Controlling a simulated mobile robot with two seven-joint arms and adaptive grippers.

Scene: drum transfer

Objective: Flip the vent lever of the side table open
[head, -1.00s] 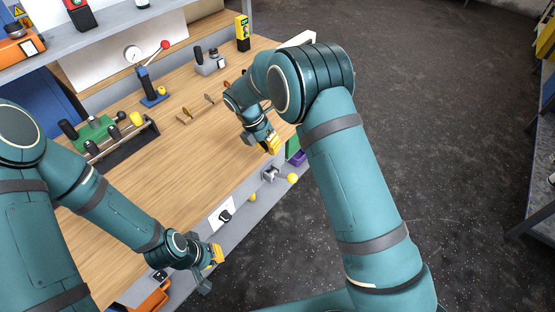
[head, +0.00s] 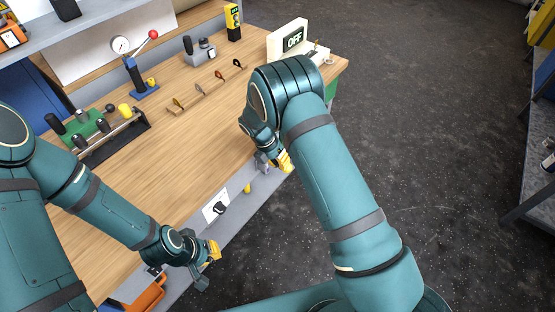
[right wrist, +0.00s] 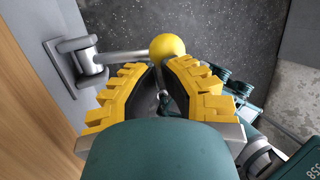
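The vent lever (right wrist: 125,56) is a grey rod on a bracket on the side table's front face, with a yellow ball knob (right wrist: 167,46) at its end. It sticks out from the table. In the head view its bracket (head: 262,163) shows, while the knob is hidden behind my right gripper (head: 284,161). In the right wrist view, the fingers of this gripper (right wrist: 160,72) stand apart with a gap between them. The knob is just past the fingertips; I cannot tell if they touch. My left gripper (head: 208,262) hangs by the table's front edge, away from the lever; its opening is unclear.
A smaller yellow knob (head: 247,188) sits on the front face. Dark floor lies open to the right.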

